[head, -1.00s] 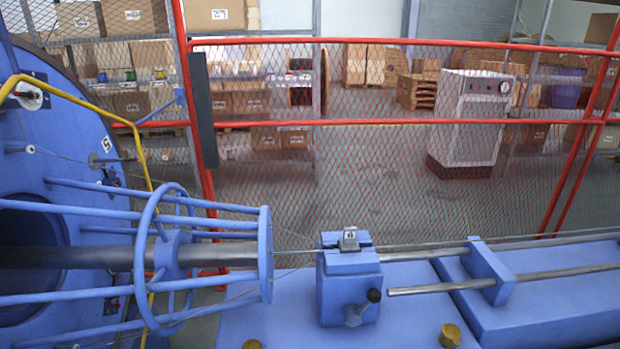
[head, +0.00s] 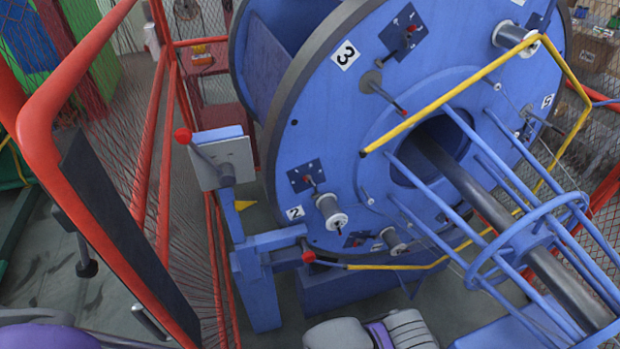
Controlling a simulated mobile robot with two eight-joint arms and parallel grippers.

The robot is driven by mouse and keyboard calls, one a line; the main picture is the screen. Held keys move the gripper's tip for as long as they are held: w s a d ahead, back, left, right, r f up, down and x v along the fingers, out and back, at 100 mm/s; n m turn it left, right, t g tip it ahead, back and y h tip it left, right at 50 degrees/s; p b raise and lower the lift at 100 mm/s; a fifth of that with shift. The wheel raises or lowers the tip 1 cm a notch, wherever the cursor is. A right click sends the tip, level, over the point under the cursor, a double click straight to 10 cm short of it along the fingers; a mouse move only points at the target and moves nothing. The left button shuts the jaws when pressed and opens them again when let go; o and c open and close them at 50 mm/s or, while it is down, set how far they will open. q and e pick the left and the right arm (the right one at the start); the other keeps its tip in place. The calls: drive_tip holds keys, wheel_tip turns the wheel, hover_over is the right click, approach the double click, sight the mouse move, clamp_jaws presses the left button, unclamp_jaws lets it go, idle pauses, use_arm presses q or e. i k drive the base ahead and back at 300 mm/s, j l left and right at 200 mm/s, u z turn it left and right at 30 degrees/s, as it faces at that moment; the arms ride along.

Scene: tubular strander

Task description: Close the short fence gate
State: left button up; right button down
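A red-framed mesh gate (head: 38,135) stands close at the left in the head view, with a long black plate (head: 130,240) along its slanted near edge. I take this for the short fence gate. A dark handle-like bar with a round knob (head: 86,267) projects beside the plate. The gate looks angled toward me, but I cannot tell how far it stands open. A purple and grey part of my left arm shows at the bottom left, near the gate's lower edge. A grey part of my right arm with a purple band shows at the bottom centre. I make out no fingertips of either gripper.
A large blue strander disc (head: 345,135) with spools and a yellow bent rail (head: 470,88) fills the centre and right. A blue stand (head: 255,285) with red-knobbed levers is between it and the red fence posts.

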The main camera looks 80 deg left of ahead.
sight(67, 167)
drive_tip(key=k+u, duration=0.1)
drive_tip(key=u, duration=1.2)
drive_tip(key=k+j+u, duration=0.15)
drive_tip(key=u, duration=0.2)
drive_tip(key=k+j+u, duration=0.2)
drive_tip(key=u, duration=0.2)
drive_tip(key=k+j+u, duration=0.1)
drive_tip(key=j+u, duration=0.25)
drive_tip(key=k+j+u, duration=0.1)
drive_tip(key=j, duration=0.2)
drive_tip(key=k+j, duration=0.1)
drive_tip(key=j, duration=0.2)
drive_tip(key=k+j+u, duration=0.15)
drive_tip(key=j, duration=0.15)
drive_tip(key=i, duration=0.05)
